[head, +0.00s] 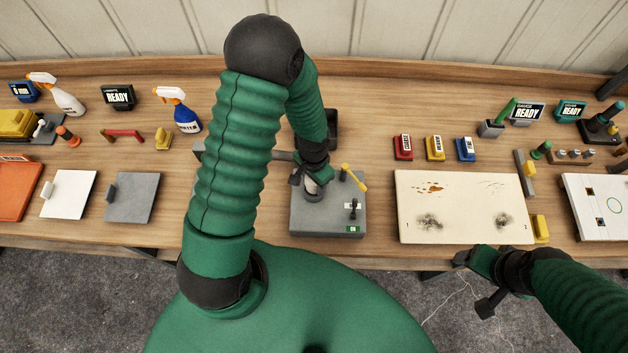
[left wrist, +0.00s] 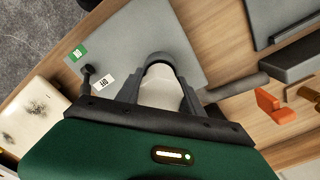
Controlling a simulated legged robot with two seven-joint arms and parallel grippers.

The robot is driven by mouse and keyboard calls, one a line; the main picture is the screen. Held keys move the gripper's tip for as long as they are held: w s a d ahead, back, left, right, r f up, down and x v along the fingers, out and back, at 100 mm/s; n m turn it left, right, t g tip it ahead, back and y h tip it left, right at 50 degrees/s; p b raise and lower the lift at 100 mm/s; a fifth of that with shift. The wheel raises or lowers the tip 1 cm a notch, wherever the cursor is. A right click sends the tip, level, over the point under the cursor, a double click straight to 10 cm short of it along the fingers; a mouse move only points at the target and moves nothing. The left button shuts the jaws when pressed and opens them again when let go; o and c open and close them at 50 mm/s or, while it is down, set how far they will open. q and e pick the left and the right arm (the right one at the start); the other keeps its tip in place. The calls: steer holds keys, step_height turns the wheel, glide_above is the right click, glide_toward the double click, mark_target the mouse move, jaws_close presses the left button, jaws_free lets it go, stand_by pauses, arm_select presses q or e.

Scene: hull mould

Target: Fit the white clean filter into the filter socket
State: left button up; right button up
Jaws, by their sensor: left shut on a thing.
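The white filter (left wrist: 160,92) is between the fingers of my left gripper (left wrist: 158,85) in the left wrist view. In the head view the left gripper (head: 312,180) is shut on the filter (head: 312,188), at the upper left of a grey box (head: 325,218). A dark rounded rim shows at the filter's far end in the wrist view. The socket is mostly hidden by the gripper and filter, so I cannot tell how deep the filter sits. My right gripper (head: 473,281) is open and empty off the table's front edge.
A stained cream panel (head: 464,207) lies to the right. Grey and white plates lie left. Spray bottles stand further back.

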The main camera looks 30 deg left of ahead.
steer(key=shift+f+b, duration=0.35)
steer(key=shift+f, duration=0.05)
steer(key=shift+r, duration=0.1)
steer(key=shift+r+p, duration=0.45)
steer(key=shift+p, duration=0.1)
steer(key=shift+f, duration=0.15)
stand_by(1.9)
steer(key=shift+r, duration=0.4)
steer(key=shift+f, duration=0.15)
stand_by(2.0)
steer(key=shift+r+p, duration=0.5)
steer(key=shift+p, duration=0.1)
steer(key=shift+r, duration=0.15)
steer(key=shift+f, duration=0.45)
stand_by(1.2)
